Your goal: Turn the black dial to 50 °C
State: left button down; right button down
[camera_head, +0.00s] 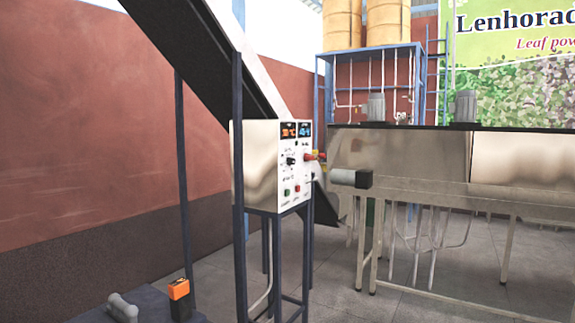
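The control box (264,165) stands on dark legs near the middle of the head view, its white panel (297,192) turned to the right. A small black dial (291,161) sits on the panel's left half; its pointer is too small to read. Above it a display with red digits (289,131) seems to read about 30 °C, though the digits are blurred. A display with blue digits (305,130) is beside it. A red and yellow switch (311,156) sticks out to the right of the dial. Neither of my grippers is in view.
A black conveyor (205,50) slopes down behind the box. A dark post (238,180) stands by its left edge. A long metal machine (400,150) with a grey motor (349,178) is at right. An orange and black item (179,296) is at lower left. Floor (335,295) is clear between.

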aim_at(290, 161)
jog(key=i+l+z, duration=0.55)
jog(key=i, duration=0.3)
jog(key=i+l+z, duration=0.15)
jog(key=i+z, duration=0.15)
jog(key=i, duration=0.2)
jog(key=i+z, duration=0.3)
jog(key=i, duration=0.15)
